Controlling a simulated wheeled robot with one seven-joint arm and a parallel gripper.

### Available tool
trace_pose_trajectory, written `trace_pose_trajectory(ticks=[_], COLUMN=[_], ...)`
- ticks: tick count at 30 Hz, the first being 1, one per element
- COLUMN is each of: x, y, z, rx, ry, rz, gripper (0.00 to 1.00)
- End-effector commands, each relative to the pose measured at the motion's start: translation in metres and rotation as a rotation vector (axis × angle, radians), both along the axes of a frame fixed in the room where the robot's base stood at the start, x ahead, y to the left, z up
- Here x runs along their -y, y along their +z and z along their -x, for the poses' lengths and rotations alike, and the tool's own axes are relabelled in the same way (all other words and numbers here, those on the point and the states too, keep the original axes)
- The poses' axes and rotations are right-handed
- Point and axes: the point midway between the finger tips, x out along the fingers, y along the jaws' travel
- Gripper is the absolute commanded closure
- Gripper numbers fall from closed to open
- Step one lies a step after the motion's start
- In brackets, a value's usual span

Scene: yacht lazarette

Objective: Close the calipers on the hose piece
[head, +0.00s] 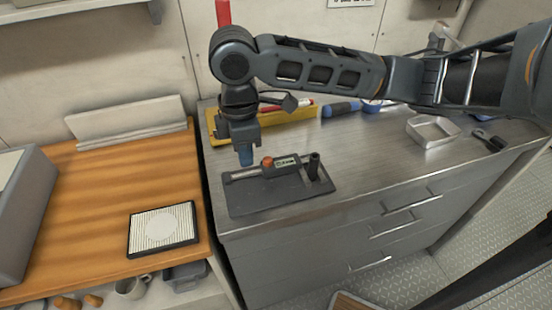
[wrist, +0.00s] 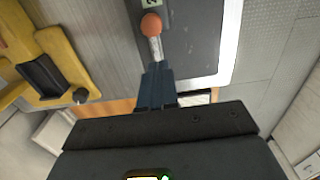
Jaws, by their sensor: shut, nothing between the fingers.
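The calipers (head: 288,162) lie on a dark grey mat (head: 265,198) on the metal cabinet top. They have a dark slider with a small display, an orange knob (head: 267,162) and a pale metal beam to the left. A short black upright cylinder (head: 314,168), seemingly the hose piece, stands at their right end; I cannot tell whether the jaws touch it. My gripper (head: 247,160) points down, shut and empty, above the beam, left of the knob. In the wrist view its blue fingertips (wrist: 157,75) are close to the beam (wrist: 155,48), below the orange knob (wrist: 151,25).
A yellow tray (head: 292,115) with tools lies behind the mat. A blue-handled tool (head: 341,109), an empty metal tray (head: 433,131) and a black-handled object (head: 489,140) are to the right. A wooden bench (head: 105,190) with a framed panel (head: 163,228) is left.

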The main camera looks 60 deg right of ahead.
Motion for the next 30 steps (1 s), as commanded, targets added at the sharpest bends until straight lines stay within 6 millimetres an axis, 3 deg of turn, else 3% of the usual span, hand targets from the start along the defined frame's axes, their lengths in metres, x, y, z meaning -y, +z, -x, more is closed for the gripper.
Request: trace_pose_trajectory(ticks=[18,30], x=[0.000,0.000], y=[0.046,0.050], z=[0.000,0.000], rx=[0.001,0.000], ry=[0.000,0.000], rz=[0.000,0.000], gripper=[1.00,1.00])
